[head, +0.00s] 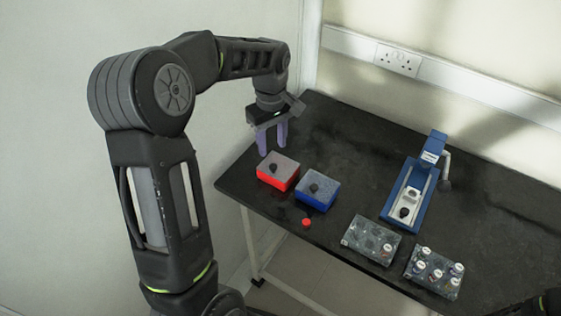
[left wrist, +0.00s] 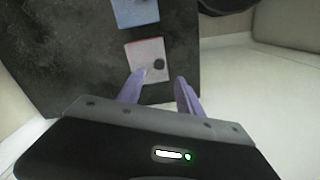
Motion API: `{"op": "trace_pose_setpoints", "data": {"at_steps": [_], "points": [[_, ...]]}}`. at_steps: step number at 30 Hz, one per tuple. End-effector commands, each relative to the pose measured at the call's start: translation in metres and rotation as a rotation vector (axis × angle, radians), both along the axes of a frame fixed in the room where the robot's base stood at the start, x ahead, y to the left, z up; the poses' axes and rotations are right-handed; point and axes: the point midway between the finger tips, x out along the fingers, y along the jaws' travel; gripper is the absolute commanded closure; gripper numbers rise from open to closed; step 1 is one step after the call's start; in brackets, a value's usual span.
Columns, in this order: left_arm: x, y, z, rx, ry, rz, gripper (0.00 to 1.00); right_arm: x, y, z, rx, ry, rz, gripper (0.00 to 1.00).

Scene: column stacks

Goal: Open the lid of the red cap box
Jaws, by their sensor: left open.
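The red cap box (head: 278,171) stands near the left end of the black table, with a grey-white lid and a dark round knob on top. The lid looks shut. The box also shows in the left wrist view (left wrist: 147,56), with its knob ahead of my fingers. My left gripper (head: 272,138) is open and empty, its purple fingers pointing down just behind and above the box. The fingers also show in the left wrist view (left wrist: 158,88). My right gripper is not in view; only a dark bit of what may be my right arm shows at the bottom right corner.
A blue box (head: 317,190) with a similar lid stands right beside the red one. A small red cap (head: 306,222) lies near the front edge. Two clear racks (head: 371,240) (head: 434,273) and a blue device (head: 409,190) stand further right. A wall is close behind the table.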

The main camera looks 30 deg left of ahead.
Motion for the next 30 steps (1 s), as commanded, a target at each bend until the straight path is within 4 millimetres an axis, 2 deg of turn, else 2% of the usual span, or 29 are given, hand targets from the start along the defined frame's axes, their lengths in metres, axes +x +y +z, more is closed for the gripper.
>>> {"op": "trace_pose_setpoints", "data": {"at_steps": [9, 14, 24, 30], "points": [[0.0, 0.001, 0.002, -0.001, -0.002, 0.013, 0.57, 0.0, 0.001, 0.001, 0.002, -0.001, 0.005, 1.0], [0.0, 0.001, -0.006, -0.001, 0.0, 0.012, 0.57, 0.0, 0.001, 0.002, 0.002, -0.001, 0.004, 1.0], [-0.001, 0.0, -0.054, -0.001, 0.003, 0.011, 0.57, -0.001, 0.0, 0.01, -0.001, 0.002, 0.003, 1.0], [0.0, 0.001, -0.074, -0.001, -0.001, 0.011, 0.57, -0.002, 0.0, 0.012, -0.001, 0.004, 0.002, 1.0]]}}
